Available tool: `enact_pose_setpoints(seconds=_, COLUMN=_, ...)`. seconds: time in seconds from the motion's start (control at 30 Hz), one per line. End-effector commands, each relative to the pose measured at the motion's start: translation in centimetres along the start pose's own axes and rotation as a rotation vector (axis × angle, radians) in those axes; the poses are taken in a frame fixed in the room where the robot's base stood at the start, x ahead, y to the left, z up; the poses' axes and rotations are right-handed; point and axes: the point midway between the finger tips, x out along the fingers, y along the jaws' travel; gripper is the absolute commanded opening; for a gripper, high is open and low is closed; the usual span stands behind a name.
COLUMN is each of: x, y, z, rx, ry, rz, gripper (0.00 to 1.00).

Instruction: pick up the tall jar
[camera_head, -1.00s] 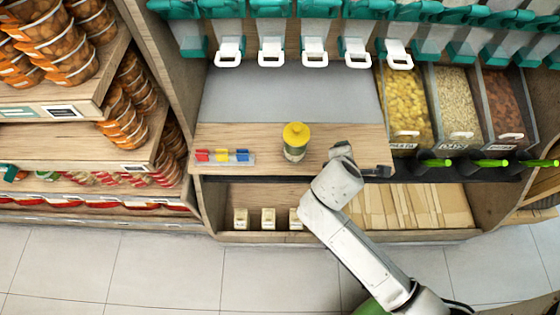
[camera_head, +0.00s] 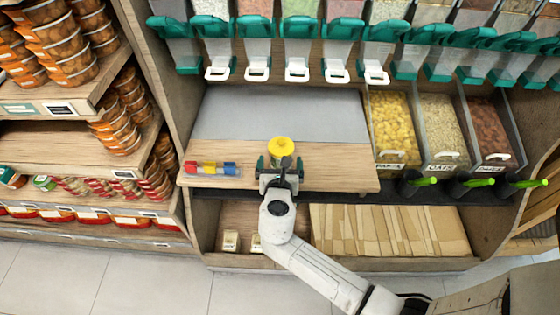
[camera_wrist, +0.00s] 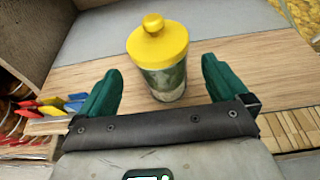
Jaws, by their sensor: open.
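The tall jar (camera_wrist: 165,76) has a yellow lid with a knob and a clear body with a green and white label. It stands upright on the wooden counter in the wrist view. Its yellow lid also shows in the head view (camera_head: 281,146), with the body partly hidden behind my gripper. My gripper (camera_wrist: 160,82) is open, with one green finger to the left and one to the right of the jar. There is a visible gap between each finger and the jar. The wrist view does not show whether the fingertips reach past its sides.
A small rack of red, yellow and blue items (camera_head: 213,169) lies left of the jar on the wooden counter (camera_head: 335,165). Bins of dry food (camera_head: 396,125) stand to the right. Dispensers with white handles (camera_head: 297,74) hang behind. The grey panel (camera_head: 300,112) behind the jar is bare.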

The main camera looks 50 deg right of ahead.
Motion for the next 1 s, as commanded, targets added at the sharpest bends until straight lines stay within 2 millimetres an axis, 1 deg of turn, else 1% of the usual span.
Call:
enact_pose_setpoints(seconds=0.03, x=0.6, y=0.0, z=0.0, rx=0.001, ry=0.0, rz=-0.002, gripper=1.0)
enact_pose_setpoints(seconds=0.17, x=1.3, y=0.0, z=0.0, rx=0.001, ry=0.001, rz=-0.001, gripper=1.0)
enact_pose_setpoints(seconds=0.27, x=2.3, y=-0.1, z=-0.1, rx=0.002, ry=0.001, rz=-0.003, gripper=1.0)
enact_pose_setpoints(seconds=0.4, x=4.4, y=-0.1, z=-0.2, rx=0.005, ry=0.002, rz=-0.004, gripper=1.0)
enact_pose_setpoints(seconds=0.53, x=5.9, y=0.0, z=-0.2, rx=0.004, ry=0.001, rz=-0.002, gripper=1.0)
enact_pose_setpoints(seconds=0.63, x=6.4, y=0.0, z=-0.3, rx=0.003, ry=0.002, rz=-0.001, gripper=1.0)
enact_pose_setpoints(seconds=0.87, x=6.4, y=0.0, z=-0.2, rx=0.003, ry=0.001, rz=-0.001, gripper=0.99)
enact_pose_setpoints(seconds=1.0, x=6.4, y=0.0, z=-0.2, rx=0.003, ry=0.001, rz=-0.001, gripper=0.86)
